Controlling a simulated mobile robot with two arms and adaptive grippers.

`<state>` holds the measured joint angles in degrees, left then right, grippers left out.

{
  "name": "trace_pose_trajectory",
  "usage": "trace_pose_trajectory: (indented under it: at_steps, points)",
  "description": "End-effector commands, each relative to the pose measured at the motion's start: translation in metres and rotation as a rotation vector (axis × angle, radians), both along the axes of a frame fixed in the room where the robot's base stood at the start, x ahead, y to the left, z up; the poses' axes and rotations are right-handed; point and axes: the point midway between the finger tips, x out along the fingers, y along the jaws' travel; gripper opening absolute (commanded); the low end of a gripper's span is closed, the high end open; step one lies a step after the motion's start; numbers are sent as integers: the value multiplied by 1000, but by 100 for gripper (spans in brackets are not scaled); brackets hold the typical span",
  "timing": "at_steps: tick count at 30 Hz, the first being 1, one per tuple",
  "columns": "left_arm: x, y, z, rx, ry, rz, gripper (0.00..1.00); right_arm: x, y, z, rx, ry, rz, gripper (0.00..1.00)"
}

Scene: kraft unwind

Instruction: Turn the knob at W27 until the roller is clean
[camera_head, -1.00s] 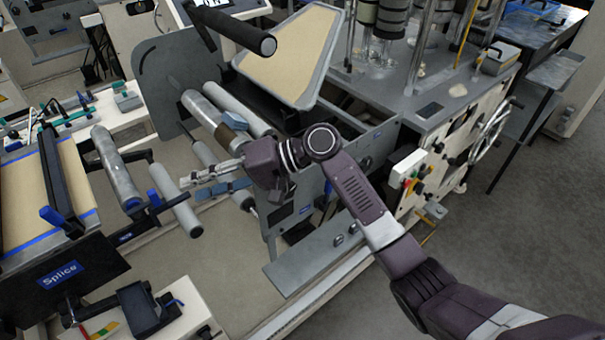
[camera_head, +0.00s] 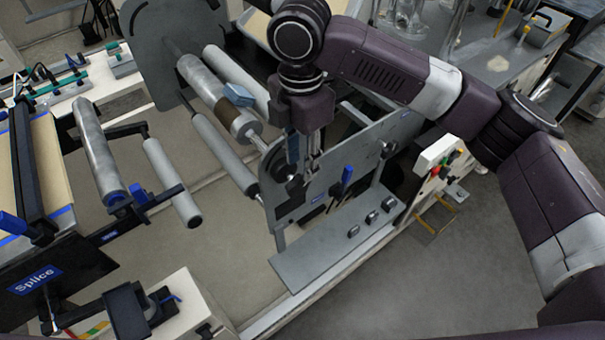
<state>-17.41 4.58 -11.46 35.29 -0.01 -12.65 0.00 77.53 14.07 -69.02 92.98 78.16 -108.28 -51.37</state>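A grey roller (camera_head: 202,81) with a brown patch (camera_head: 243,126) around its near end lies across the machine, and its shaft runs to the side plate (camera_head: 352,162). A small blue-grey piece (camera_head: 238,95) rests at the roller, beside the brown patch. A dark round part (camera_head: 285,163) shows at the shaft end by the plate. I read no W27 label. My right gripper (camera_head: 303,168) points down at the plate, close to this round part. Its fingers partly hide what lies behind, and I cannot tell whether they grip anything. My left gripper is not in view.
Other grey rollers (camera_head: 225,153) lie close on both sides. A grey ledge (camera_head: 330,250) lies in front of the plate. A control box (camera_head: 437,153) with coloured buttons is to the right. The splice table (camera_head: 60,277) is at left.

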Motion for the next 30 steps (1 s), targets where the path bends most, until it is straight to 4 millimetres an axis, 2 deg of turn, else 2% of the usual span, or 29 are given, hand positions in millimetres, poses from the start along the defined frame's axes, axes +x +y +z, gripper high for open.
trace_pose_trajectory:
  at_steps: [6,12,22,23,30]
  points:
    - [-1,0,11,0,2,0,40,-1,0,-35,0,4,-2,30]
    - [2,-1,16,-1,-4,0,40,-1,0,-58,2,3,-1,30]
    - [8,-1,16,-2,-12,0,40,0,0,-65,2,0,-2,30]
    - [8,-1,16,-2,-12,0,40,0,0,-65,2,0,-2,29]
    - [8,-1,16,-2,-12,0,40,0,0,-65,2,0,-2,3]
